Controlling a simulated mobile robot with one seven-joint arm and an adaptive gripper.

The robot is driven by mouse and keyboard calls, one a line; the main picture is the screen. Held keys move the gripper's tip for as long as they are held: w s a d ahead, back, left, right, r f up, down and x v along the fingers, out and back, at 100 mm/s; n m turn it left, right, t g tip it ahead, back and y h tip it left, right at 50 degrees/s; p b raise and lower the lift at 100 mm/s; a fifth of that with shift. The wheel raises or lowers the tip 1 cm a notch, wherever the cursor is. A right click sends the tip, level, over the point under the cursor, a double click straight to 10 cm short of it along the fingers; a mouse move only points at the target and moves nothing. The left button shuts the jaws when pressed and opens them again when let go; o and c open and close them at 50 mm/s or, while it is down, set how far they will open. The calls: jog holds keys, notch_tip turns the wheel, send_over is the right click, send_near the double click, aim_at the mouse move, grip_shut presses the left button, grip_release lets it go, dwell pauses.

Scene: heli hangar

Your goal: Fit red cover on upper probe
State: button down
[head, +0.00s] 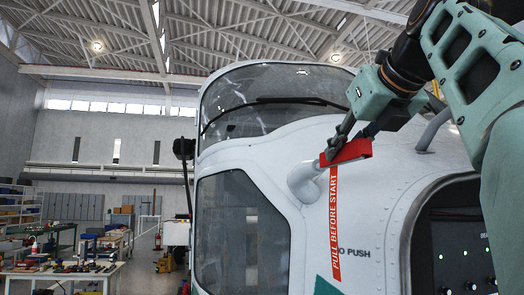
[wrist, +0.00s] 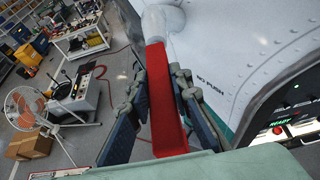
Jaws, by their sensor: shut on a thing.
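My gripper (head: 345,146) is shut on the red cover (head: 352,153), a long boxy sleeve. In the wrist view, the cover (wrist: 168,110) runs lengthwise between the two fingers (wrist: 159,82). A red streamer (head: 335,225) reading "PULL BEFORE START" hangs from it. The cover's far end meets the tip of a pale bent probe (head: 303,183) on the helicopter's nose; this probe (wrist: 160,22) is in line with the cover in the wrist view. I cannot tell whether the cover is around the tip or only against it. Another grey bent tube (head: 434,130) stands higher, at right, partly behind my arm.
The white helicopter nose (head: 385,200) curves close behind the gripper. An open panel bay (head: 460,240) with green lights is at lower right. Workbenches (head: 65,270) stand at far left. A fan (wrist: 25,108), boxes (wrist: 35,145) and a cart (wrist: 80,92) stand on the floor at left.

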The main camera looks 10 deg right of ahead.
jog(key=shift+f+b, duration=0.35)
jog(key=shift+f, duration=0.2)
dwell(0.4)
jog(key=c, duration=1.7)
grip_release()
jog(key=shift+v, duration=6)
